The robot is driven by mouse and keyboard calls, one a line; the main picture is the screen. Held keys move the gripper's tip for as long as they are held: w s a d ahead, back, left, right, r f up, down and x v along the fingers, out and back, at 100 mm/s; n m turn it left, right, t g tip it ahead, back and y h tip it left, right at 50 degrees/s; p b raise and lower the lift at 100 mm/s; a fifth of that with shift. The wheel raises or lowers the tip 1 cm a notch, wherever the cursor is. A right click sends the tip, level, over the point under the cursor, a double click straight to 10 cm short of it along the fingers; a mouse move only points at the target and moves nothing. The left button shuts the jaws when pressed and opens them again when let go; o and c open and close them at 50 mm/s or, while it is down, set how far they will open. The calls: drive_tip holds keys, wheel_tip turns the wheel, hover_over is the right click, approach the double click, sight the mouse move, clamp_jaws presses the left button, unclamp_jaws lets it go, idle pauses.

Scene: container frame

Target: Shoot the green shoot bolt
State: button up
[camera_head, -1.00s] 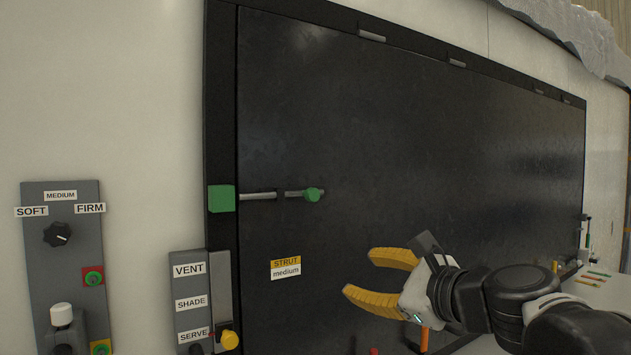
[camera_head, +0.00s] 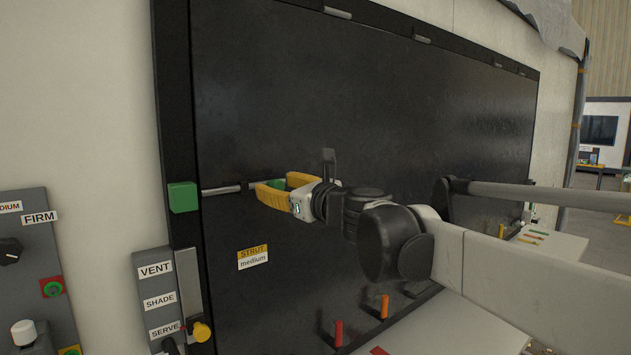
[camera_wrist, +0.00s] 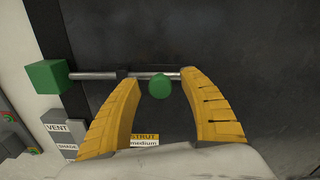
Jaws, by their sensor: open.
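The green shoot bolt has a grey rod (camera_head: 222,190) lying level across the black panel (camera_head: 330,110). Its round green knob (camera_wrist: 159,86) sits on the rod, and a green block (camera_head: 183,197) stands on the frame at its left. My gripper (camera_head: 272,187) is open at the bolt. In the wrist view its yellow fingers (camera_wrist: 163,80) stand either side of the knob, apart from it. In the head view the fingers partly hide the knob.
A STRUT medium label (camera_head: 253,257) is below the bolt. A VENT, SHADE, SERVE panel (camera_head: 160,300) with a yellow knob (camera_head: 201,331) stands lower left. Red (camera_head: 338,333) and orange (camera_head: 384,306) handles stick up below my arm. The panel above the bolt is clear.

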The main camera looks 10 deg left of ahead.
drive_tip(key=shift+w+a, duration=0.2)
drive_tip(key=shift+a, duration=0.05)
